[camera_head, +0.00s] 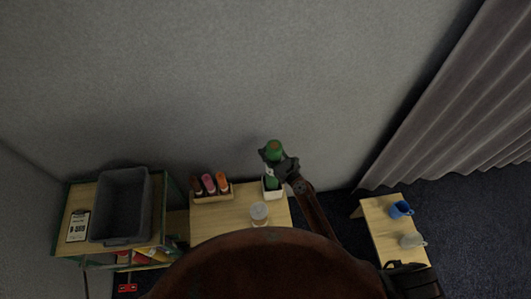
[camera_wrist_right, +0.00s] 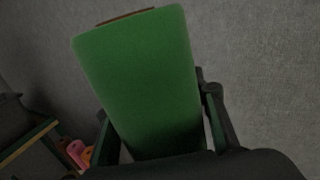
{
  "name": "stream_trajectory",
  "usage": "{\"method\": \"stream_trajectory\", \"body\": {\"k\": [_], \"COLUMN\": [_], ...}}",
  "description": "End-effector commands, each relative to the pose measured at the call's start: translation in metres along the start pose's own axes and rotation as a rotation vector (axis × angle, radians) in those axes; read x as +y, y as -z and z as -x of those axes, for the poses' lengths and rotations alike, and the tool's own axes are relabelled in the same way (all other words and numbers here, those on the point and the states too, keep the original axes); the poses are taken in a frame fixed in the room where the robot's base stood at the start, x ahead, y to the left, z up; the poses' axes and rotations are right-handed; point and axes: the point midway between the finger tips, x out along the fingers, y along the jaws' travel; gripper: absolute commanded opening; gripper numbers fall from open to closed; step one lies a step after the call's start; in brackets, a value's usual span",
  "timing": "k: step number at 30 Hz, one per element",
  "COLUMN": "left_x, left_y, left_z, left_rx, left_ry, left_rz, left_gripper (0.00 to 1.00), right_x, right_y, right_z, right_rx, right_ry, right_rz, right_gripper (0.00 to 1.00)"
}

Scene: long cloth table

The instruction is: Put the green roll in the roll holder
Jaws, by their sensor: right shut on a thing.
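My right gripper (camera_head: 273,161) is shut around the green roll (camera_head: 273,147), which sticks up past the fingers. In the right wrist view the green roll (camera_wrist_right: 145,80) fills the middle between the fingers, with a brownish edge at its top end. Below the gripper in the head view is a white container (camera_head: 272,193) with green showing at its opening; I cannot tell whether that is the roll's lower part or another thing. A wooden rack (camera_head: 213,199) to the left holds brown, pink and orange rolls. My left gripper is not in view.
A clear jar (camera_head: 259,213) stands on the wooden table (camera_head: 228,218) in front of the white container. A grey bin (camera_head: 122,205) and clipboard (camera_head: 77,225) sit on the left shelf. A blue mug (camera_head: 400,209) and clear cup (camera_head: 411,240) are on the right bench. A wall rises behind.

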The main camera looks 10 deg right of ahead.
Motion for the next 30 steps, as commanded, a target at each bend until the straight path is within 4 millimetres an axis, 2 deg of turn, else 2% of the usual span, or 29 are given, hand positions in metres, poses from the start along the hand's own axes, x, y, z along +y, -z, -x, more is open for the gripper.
{"method": "stream_trajectory", "body": {"k": [5,13,26,27,30], "left_x": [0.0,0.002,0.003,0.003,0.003], "left_y": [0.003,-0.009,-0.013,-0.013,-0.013], "left_z": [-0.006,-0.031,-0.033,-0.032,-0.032], "left_rx": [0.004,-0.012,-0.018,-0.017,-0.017], "left_ry": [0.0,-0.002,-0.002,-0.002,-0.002], "left_rz": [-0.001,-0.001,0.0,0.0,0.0], "left_gripper": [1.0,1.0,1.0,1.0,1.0], "right_x": [0.0,-0.001,0.0,0.0,0.0], "right_y": [0.006,0.038,0.041,0.042,0.042], "right_z": [-0.001,-0.001,-0.001,0.0,0.0], "right_rx": [-0.004,-0.002,-0.004,0.0,0.0], "right_ry": [0.0,0.0,0.001,0.001,0.001], "right_rz": [0.002,0.001,0.0,-0.001,-0.001], "right_gripper": [0.0,0.0,0.0,0.26,0.33]}}
